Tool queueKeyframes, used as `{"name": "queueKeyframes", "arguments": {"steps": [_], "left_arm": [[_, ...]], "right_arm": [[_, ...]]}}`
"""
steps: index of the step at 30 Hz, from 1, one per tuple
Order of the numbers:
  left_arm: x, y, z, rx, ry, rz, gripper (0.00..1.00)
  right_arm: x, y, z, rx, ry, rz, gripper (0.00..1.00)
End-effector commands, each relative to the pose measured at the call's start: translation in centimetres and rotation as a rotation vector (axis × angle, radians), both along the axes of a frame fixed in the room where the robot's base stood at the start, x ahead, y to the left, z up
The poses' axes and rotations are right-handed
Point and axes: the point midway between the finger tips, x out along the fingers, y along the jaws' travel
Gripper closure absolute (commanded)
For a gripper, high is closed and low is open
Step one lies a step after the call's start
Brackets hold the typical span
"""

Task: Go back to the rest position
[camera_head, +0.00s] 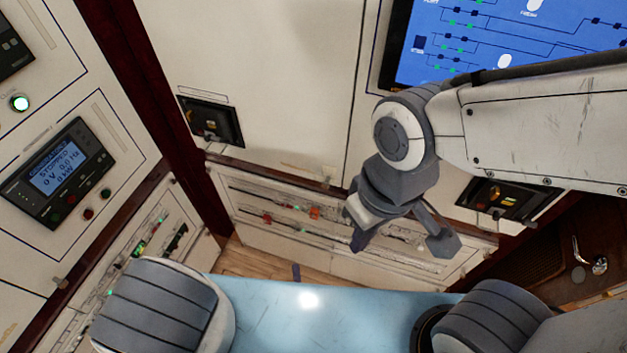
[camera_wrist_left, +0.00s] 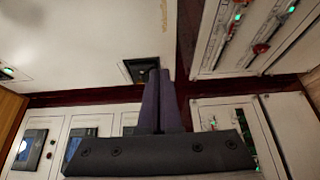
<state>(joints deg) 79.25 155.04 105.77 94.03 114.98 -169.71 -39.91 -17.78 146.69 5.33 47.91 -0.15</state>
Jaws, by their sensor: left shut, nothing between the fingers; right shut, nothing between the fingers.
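My right arm reaches in from the right in the head view, and my right gripper (camera_head: 358,241) points down in front of the lower breaker panel (camera_head: 262,213). Its dark fingers are shut and hold nothing. My left gripper does not show in the head view. In the left wrist view my left gripper (camera_wrist_left: 158,80) is shut and empty, its two dark fingers side by side. They point toward a small black switch box (camera_wrist_left: 138,70) on a white panel; I cannot tell how far away it is.
At the left of the head view is a display reading STOPPED (camera_head: 62,175). A blue diagram screen (camera_head: 480,50) is at upper right. Black switch boxes (camera_head: 212,121) sit on white panels. A silver handle (camera_head: 597,264) is at far right. Dark red wooden posts frame the panels.

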Motion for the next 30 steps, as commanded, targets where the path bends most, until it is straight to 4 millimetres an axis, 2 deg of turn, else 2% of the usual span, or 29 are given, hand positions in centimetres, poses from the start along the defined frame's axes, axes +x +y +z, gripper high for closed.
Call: {"name": "queueKeyframes", "arguments": {"steps": [5,10,16,23,30], "left_arm": [[0.4,2.1,-0.4,-0.028,-0.100,-0.166,1.00],[1.7,4.0,0.9,-0.126,-0.241,-0.539,1.00],[2.8,3.8,3.8,-0.252,-0.283,-1.050,1.00],[2.2,1.8,7.2,-0.326,-0.135,-1.644,1.00],[-0.3,-0.2,10.0,-0.233,0.225,-2.178,1.00]], "right_arm": [[0.0,0.0,-1.2,0.000,0.000,0.000,1.00],[0.0,0.0,-3.0,0.000,0.000,-0.001,1.00],[0.0,0.0,-4.9,0.000,0.000,-0.001,1.00],[0.0,0.0,-7.2,0.000,0.000,-0.001,1.00],[0.0,0.0,-9.5,0.000,0.000,-0.002,1.00]]}}
